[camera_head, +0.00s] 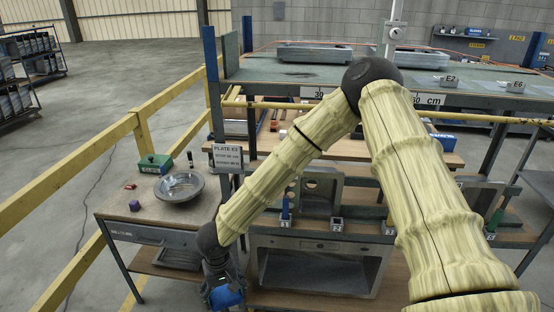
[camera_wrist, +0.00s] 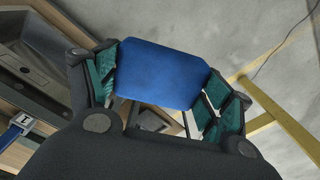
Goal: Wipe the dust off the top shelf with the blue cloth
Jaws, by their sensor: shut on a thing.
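My gripper (camera_head: 224,286) is low in front of the rack in the head view, at the bottom of the picture. It is shut on the blue cloth (camera_head: 228,298), which looks like a folded pad. In the wrist view the blue cloth (camera_wrist: 160,72) sits between the two green-padded fingers. The top shelf (camera_head: 255,72) is a long green surface at the back, well above and behind my gripper. A darker patch shows on its left part; I cannot tell for sure that it is dust. My arm hides part of the shelf's middle.
Grey sink-like trays (camera_head: 315,53) stand at the back of the top shelf, with small labelled blocks (camera_head: 446,81) at right. A side table (camera_head: 120,205) holds a metal bowl (camera_head: 179,187) and a green box (camera_head: 154,164). A yellow rail (camera_head: 90,165) runs along the left.

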